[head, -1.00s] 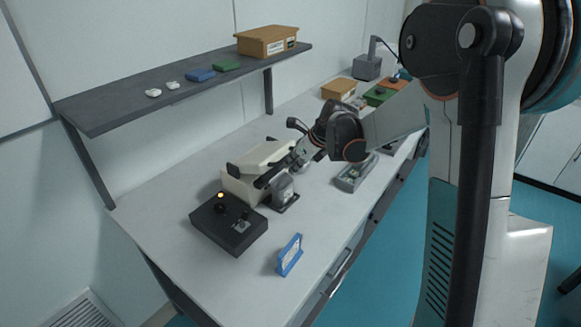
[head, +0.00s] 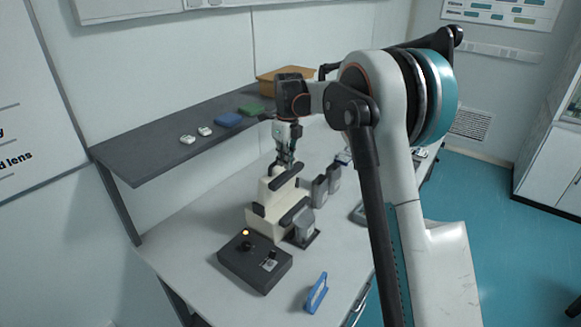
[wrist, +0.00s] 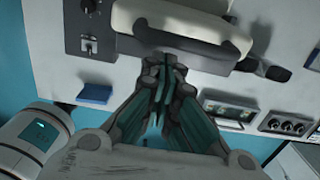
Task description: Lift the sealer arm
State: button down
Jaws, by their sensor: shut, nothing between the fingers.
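The sealer (head: 262,216) is a cream machine with black parts on the table. Its cream arm (head: 273,191) stands raised at a steep tilt above the base, with a black bar (head: 287,176) along its side. My gripper (head: 286,163) is at the upper end of this arm, shut and empty, pointing down. In the wrist view the shut fingertips (wrist: 163,68) are close to the black edge of the cream arm (wrist: 180,22); I cannot tell whether they touch it.
A black control box (head: 254,262) with a lit orange lamp stands in front of the sealer. Grey blocks (head: 320,190) stand right of the sealer. A dark shelf (head: 175,155) with small items hangs behind at left.

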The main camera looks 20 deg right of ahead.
jog(key=w+a, duration=0.1)
jog(key=w+a+r, duration=0.1)
jog(key=shift+w+p, duration=0.3)
jog(key=shift+w, duration=0.05)
jog(key=shift+w+a, duration=0.6)
jog(key=shift+w, duration=0.25)
